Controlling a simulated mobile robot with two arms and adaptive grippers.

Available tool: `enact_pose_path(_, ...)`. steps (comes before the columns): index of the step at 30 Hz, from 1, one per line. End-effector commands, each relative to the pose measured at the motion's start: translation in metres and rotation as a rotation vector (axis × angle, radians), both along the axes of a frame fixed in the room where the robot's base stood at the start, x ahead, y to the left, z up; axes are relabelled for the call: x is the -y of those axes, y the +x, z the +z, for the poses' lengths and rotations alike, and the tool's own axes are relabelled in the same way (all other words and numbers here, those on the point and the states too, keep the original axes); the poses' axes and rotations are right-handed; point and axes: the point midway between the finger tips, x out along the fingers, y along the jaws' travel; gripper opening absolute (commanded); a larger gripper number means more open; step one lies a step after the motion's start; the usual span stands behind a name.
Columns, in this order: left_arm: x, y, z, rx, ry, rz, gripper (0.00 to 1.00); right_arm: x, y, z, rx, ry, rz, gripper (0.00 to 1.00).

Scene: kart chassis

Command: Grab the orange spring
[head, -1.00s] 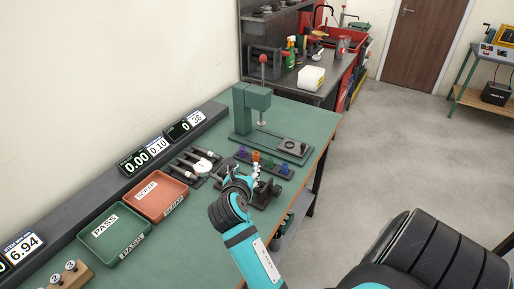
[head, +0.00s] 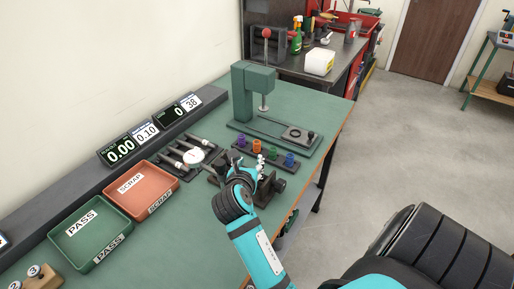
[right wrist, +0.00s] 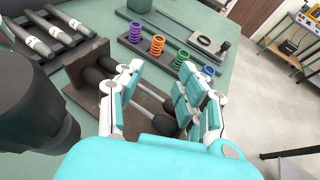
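The orange spring (head: 257,149) stands upright on a dark rack (head: 240,156) on the green workbench. It also shows in the right wrist view (right wrist: 157,45), between a purple spring (right wrist: 135,32) and a green spring (right wrist: 181,58); a blue spring (right wrist: 208,71) stands at the rack's right end. My right gripper (head: 258,171) is on the near side of the rack, apart from the springs. In the right wrist view its two fingers (right wrist: 160,80) are spread and empty, with the orange spring beyond the gap between them. My left gripper is not in view.
A dark fixture (right wrist: 90,65) with rods lies under and beside my right gripper. A green press (head: 252,95) stands behind the rack.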

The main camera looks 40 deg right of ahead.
Motion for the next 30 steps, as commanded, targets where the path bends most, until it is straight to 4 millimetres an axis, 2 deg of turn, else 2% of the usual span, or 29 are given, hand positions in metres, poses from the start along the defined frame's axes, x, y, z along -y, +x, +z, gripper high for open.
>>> enact_pose_path(1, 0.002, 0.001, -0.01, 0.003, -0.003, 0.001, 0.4, 0.0, 0.0, -0.01, 0.0, 0.0, 0.0, 0.38)
enact_pose_path(5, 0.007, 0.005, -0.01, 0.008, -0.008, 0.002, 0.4, 0.005, 0.004, -0.013, 0.0, -0.002, -0.001, 0.38)
enact_pose_path(21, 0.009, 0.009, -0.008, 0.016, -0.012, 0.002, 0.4, 0.079, 0.067, -0.052, 0.0, 0.0, 0.0, 0.38)
enact_pose_path(30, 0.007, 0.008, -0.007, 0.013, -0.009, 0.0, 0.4, 0.096, 0.082, -0.058, 0.0, 0.0, -0.001, 0.38)
